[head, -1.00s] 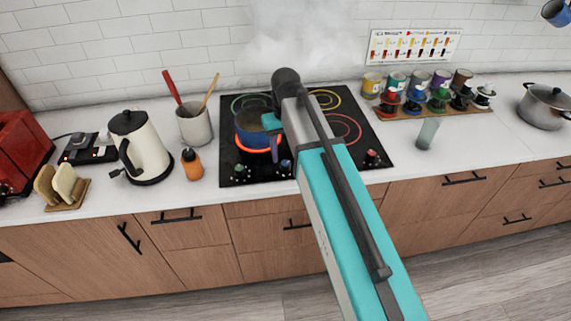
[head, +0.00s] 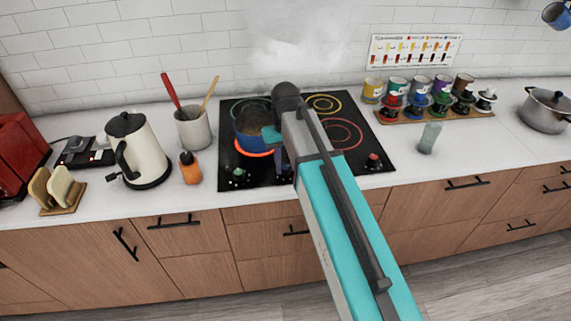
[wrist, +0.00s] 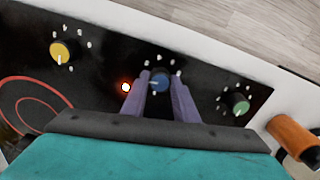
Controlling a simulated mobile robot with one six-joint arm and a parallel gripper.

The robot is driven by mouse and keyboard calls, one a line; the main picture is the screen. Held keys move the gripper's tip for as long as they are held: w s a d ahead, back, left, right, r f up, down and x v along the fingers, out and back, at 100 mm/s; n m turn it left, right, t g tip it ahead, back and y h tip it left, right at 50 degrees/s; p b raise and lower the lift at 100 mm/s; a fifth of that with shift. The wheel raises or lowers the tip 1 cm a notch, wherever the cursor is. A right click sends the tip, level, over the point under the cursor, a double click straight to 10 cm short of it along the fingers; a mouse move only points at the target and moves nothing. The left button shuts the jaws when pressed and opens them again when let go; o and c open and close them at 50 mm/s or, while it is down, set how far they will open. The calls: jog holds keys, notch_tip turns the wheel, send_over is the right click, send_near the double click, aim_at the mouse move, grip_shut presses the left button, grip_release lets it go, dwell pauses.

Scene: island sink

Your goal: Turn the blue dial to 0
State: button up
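The blue dial (wrist: 158,82) is on the front strip of the black cooktop (head: 322,186), with small white marks around it. In the wrist view, the two purple fingers of my gripper (wrist: 160,80) stand on either side of the dial and cover its side edges. I cannot tell whether they press on it. In the head view, my gripper (head: 279,158) is low over the cooktop's front, and the arm hides the dial. A glowing orange-red light (wrist: 126,87) shows just left of the dial in the wrist view. Its pointer direction is unclear.
A yellow dial (wrist: 62,52) and a green dial (wrist: 237,103) flank it in the wrist view. A blue pot (head: 252,128) sits on a glowing red burner close to my gripper. An orange bottle (head: 190,168) stands left of the cooktop. Steam rises behind.

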jog(key=c, duration=0.4)
jog(key=shift+o, duration=0.2)
jog(key=shift+n, duration=0.5)
jog(key=n, duration=0.2)
jog(key=shift+n+p, duration=0.3)
jog(key=shift+p, duration=0.05)
jog(key=n, duration=0.3)
jog(key=shift+n, duration=0.3)
jog(key=n+p, duration=0.1)
jog(key=n, duration=0.7)
jog(key=shift+n, duration=0.4)
